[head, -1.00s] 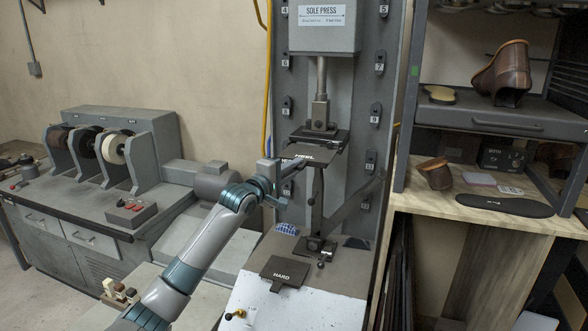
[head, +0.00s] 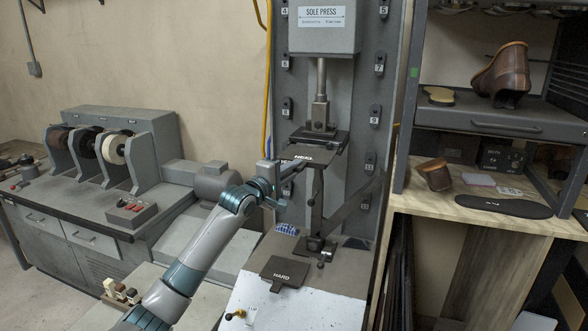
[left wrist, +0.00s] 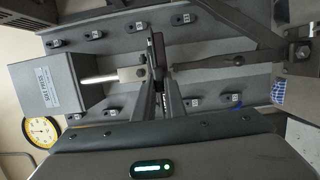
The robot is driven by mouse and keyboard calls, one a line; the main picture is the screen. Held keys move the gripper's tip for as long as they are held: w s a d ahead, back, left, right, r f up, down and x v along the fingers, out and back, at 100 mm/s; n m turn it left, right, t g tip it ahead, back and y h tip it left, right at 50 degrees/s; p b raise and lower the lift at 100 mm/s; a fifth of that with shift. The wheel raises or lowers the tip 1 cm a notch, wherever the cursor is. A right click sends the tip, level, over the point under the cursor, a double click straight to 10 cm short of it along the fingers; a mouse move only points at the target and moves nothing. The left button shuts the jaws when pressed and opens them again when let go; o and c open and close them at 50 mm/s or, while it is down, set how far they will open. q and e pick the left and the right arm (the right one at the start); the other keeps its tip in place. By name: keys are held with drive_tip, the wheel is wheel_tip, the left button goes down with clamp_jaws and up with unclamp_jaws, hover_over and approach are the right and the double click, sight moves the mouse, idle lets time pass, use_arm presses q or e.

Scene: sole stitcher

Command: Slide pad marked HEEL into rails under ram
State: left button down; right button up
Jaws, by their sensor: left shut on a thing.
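The dark pad marked HEEL (head: 298,152) lies about level, label up, just in front of and slightly below the ram's lower end. My left gripper (head: 292,166) is shut on its near edge; in the left wrist view the fingers (left wrist: 164,100) close on the pad, seen edge-on. The ram (head: 320,112) hangs under the grey press head, with a dark plate and rail assembly (head: 328,134) at its foot. The pad's far edge overlaps this assembly in the picture; I cannot tell whether it is inside the rails. My right gripper is out of view.
A pad marked HARD (head: 283,271) lies on the press's lower table. A dark post and base (head: 316,246) stand below the ram, with a slanted arm to their right.

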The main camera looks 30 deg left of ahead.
sight(303, 155)
use_arm(q)
drive_tip(key=shift+w+r, duration=0.2)
drive_tip(key=shift+w+a, duration=0.25)
drive_tip(key=shift+w, duration=0.5)
drive_tip(key=shift+w, duration=0.2)
idle(0.4)
drive_tip(key=shift+w+a, duration=0.25)
drive_tip(key=shift+w, duration=0.75)
drive_tip(key=shift+w+a+b, duration=0.1)
drive_tip(key=shift+w+b, duration=0.15)
drive_tip(key=shift+b, duration=0.1)
drive_tip(key=shift+w+a+b, duration=0.2)
drive_tip(key=shift+w+b, duration=0.15)
drive_tip(key=shift+w, duration=0.5)
drive_tip(key=shift+w+a+b, duration=0.2)
drive_tip(key=shift+w+b, duration=0.1)
drive_tip(key=shift+w, duration=0.55)
drive_tip(key=shift+w, duration=0.25)
